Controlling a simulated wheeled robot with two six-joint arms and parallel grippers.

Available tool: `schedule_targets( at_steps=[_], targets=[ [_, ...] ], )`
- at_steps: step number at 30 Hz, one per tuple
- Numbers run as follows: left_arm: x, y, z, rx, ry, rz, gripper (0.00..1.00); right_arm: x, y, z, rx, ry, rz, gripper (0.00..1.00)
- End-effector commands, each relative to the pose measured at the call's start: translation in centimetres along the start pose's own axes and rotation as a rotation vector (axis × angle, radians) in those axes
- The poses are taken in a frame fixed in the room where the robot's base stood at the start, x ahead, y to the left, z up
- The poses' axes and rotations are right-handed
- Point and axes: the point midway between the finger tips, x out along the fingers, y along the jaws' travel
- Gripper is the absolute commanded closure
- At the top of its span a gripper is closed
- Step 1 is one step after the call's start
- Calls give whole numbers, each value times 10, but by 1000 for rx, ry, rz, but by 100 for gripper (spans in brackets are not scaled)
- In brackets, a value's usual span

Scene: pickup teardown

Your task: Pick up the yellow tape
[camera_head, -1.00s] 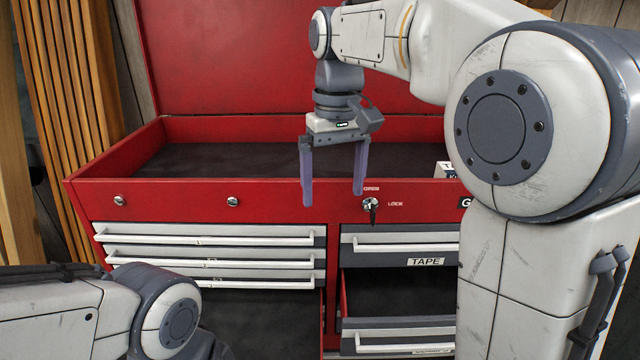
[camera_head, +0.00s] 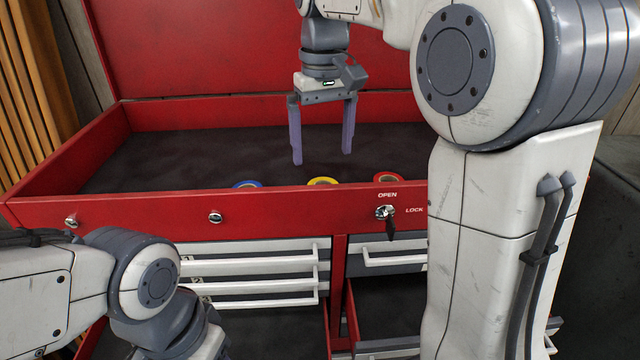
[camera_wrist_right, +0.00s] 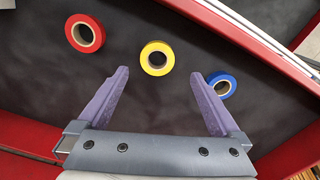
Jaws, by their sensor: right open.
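The yellow tape (camera_head: 323,182) is a roll lying in the open top tray of the red tool chest, partly hidden behind the tray's front wall in the head view. In the right wrist view the yellow tape (camera_wrist_right: 157,58) lies flat on the dark liner, ahead of the fingertips and roughly between their lines. My right gripper (camera_head: 322,158) is open and empty, pointing down above the tray; its purple fingers also show in the right wrist view (camera_wrist_right: 158,78). My left arm is at lower left in the head view, its gripper out of view.
A blue tape roll (camera_head: 248,184) and a red tape roll (camera_head: 388,178) lie on either side of the yellow one. The tray's red front wall (camera_head: 150,207) stands between them and me. Drawers below are partly open. The liner behind the rolls is clear.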

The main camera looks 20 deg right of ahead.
Motion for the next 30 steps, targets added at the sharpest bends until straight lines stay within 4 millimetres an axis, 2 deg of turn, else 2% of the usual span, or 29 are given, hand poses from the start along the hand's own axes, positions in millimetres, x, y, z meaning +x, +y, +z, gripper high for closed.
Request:
schedule_targets(
  at_steps=[3, 11, 18, 22, 28, 30],
  targets=[
    [-3, 0, 0, 0, 0, 0, 50, 18, 0, 1, 0, -3, 0, 0],
    [-10, 1, 0, 1, 0, 0, 50, 37, 2, 1, 1, -3, 0, 0],
    [-22, 2, -1, 4, 0, 0, 50, 72, 4, 2, -1, -3, 0, 0],
    [-23, 2, -1, 4, 0, 0, 50, 81, 4, 1, -1, 0, 0, 0],
    [-23, 2, -1, 4, 0, 0, 50, 82, 4, 1, 0, 2, 0, 0],
    [-23, 2, -1, 4, 0, 0, 50, 81, 4, 1, 0, 2, 0, 27]
  ],
)
